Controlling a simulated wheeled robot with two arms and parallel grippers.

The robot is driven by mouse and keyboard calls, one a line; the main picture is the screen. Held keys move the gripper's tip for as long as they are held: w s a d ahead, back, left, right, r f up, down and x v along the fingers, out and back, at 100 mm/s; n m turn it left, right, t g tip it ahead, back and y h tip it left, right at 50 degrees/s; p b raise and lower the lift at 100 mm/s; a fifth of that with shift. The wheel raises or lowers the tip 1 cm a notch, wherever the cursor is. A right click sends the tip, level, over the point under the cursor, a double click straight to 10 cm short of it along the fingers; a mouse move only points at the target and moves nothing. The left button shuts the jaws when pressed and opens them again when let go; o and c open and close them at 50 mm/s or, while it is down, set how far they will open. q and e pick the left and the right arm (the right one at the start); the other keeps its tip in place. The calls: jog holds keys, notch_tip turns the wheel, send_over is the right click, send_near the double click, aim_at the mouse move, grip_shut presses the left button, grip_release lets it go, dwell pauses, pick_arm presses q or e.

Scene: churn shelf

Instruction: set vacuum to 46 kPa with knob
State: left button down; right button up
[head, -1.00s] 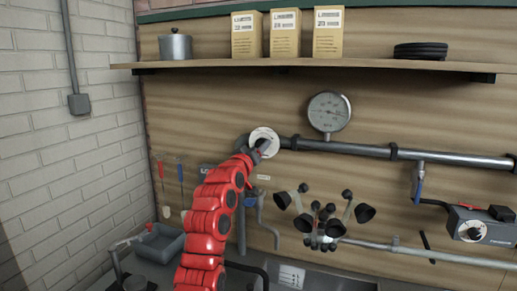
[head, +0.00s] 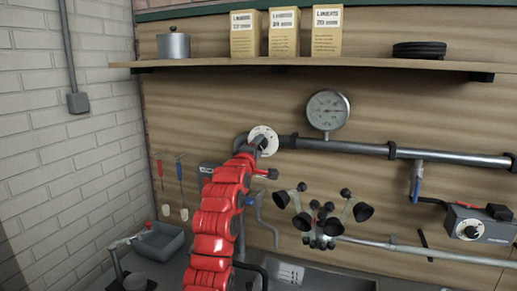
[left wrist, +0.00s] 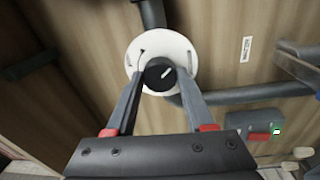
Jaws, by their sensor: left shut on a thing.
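The vacuum knob (left wrist: 160,75) is black with a white pointer line, set on a round white dial plate that also shows in the head view (head: 264,136). My left gripper (left wrist: 160,84) is shut on the knob, one finger on each side of it. In the head view my red left arm reaches up to the dial and its gripper (head: 258,143) hides part of it. The round vacuum gauge (head: 327,110) stands on the pipe to the right of the dial. Its needle and figures are too small to read. My right gripper is not in view.
A metal pipe (head: 350,147) runs right from the dial along the wooden wall. A milking cluster (head: 322,219) hangs below it. A grey control box (head: 474,224) is at the right. A shelf (head: 330,64) with boxes and a pot is above.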

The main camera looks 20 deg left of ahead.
pick_arm(q)
jog(key=shift+r+n+b, duration=0.1)
jog(key=shift+n+b, duration=0.5)
jog(key=shift+n, duration=1.4)
jog(key=shift+c, duration=1.4)
grip_release()
